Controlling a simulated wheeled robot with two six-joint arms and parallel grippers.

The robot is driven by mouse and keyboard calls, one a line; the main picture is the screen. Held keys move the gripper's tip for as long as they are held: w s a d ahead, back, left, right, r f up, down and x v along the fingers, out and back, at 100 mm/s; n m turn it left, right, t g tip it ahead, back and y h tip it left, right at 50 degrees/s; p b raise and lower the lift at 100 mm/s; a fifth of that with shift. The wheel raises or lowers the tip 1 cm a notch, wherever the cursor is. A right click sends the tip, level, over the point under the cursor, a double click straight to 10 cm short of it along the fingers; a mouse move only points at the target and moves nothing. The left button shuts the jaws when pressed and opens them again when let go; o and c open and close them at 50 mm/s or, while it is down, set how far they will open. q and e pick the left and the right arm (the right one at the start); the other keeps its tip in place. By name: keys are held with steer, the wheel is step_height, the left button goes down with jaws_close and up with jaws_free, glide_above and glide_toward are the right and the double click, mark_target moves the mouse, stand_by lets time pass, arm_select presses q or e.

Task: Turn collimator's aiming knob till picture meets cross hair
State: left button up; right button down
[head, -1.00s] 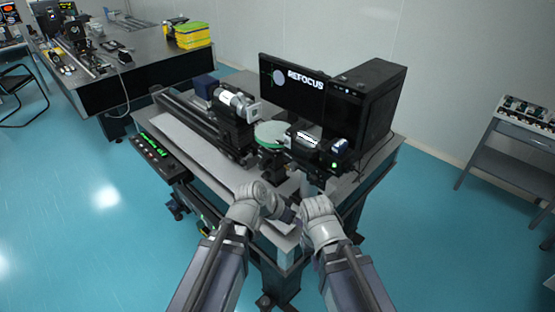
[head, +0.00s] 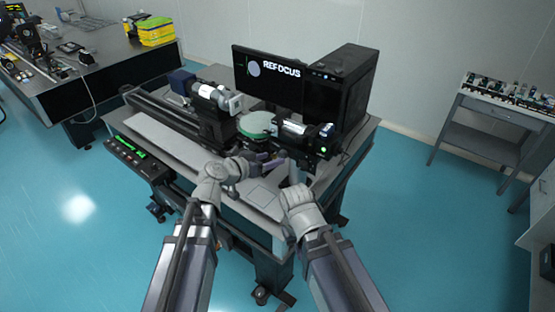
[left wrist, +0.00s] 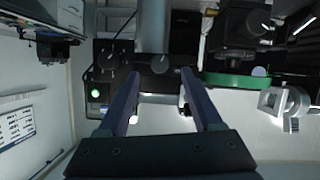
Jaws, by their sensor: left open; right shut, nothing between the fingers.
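The monitor (head: 285,88) shows a pale disc beside thin green lines and the word REFOCUS. A silver-and-black barrel unit (head: 292,129), probably the collimator, sits on the table's right side with a green lamp on its housing (head: 322,141). In the left wrist view, a black panel (left wrist: 136,64) carries dark knobs; one knob (left wrist: 160,64) lies between the fingertips in the picture, with no visible contact. My left gripper (head: 276,157), also in the left wrist view (left wrist: 160,74), is open and empty. My right gripper (head: 293,168) is shut and empty, in front of the barrel unit.
A green round plate (head: 256,122) stands between the barrel unit and another silver barrel unit (head: 218,97) on a long rail. A black computer tower (head: 342,88) stands behind. The table's front is partly clear.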

mark_target(281, 156)
arm_select(q)
steer(key=b+x, duration=0.1)
steer(key=x, duration=0.3)
steer(key=shift+w+d+f, duration=0.1)
steer(key=shift+w+d, duration=0.05)
steer(key=shift+c, duration=0.3)
jaws_close()
